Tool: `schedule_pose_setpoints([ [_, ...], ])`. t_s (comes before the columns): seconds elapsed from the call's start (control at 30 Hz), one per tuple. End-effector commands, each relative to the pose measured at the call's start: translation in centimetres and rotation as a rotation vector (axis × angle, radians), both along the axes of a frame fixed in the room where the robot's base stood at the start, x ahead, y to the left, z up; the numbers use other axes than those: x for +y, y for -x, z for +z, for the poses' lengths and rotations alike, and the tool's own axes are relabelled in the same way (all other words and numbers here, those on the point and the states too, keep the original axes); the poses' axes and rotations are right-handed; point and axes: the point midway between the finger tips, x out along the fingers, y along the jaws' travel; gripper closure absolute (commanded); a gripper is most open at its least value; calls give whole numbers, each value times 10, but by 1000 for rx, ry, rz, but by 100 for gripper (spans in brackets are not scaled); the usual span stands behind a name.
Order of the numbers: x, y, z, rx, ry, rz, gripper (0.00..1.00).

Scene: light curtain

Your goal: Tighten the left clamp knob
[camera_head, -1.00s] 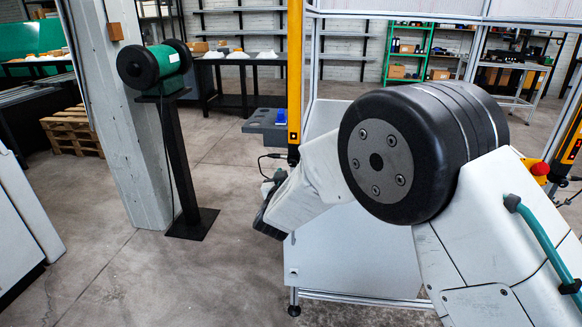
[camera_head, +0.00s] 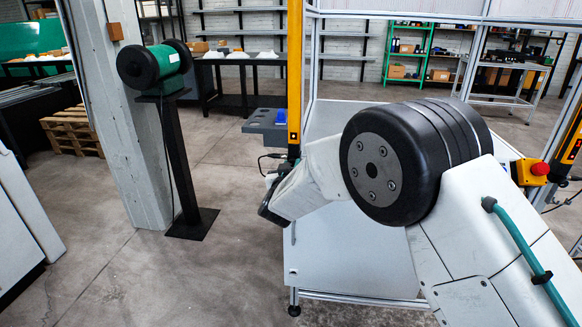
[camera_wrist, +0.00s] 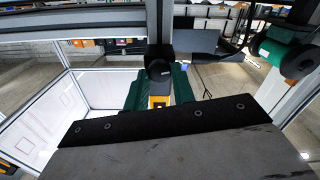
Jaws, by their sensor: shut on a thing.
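In the wrist view the green fingers of my gripper (camera_wrist: 158,80) stand on either side of a round black knob (camera_wrist: 159,68), the left clamp knob, and are shut on it. The knob sits at the lower end of a dark upright post. Part of the knob is hidden behind the fingers. In the head view the left light curtain bar (camera_head: 294,75) is a yellow upright on the frame's left post. My wrist is at the foot of this bar; my fingers and the knob cannot be made out there.
A grey shelf with a blue item (camera_head: 268,127) juts out left of the bar, with a loose cable below. A red emergency button (camera_head: 540,168) is at right. A green-and-black roller on a stand (camera_head: 160,64) and a pillar stand at left. The floor between is clear.

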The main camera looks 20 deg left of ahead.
Motion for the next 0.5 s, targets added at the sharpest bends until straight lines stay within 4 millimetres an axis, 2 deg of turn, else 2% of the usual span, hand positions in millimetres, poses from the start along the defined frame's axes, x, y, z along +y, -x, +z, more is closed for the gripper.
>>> schedule_pose_setpoints([
  [0.27,0,0,0,20,-82,0,98],
  [0.5,0,0,0,62,-258,1,98],
])
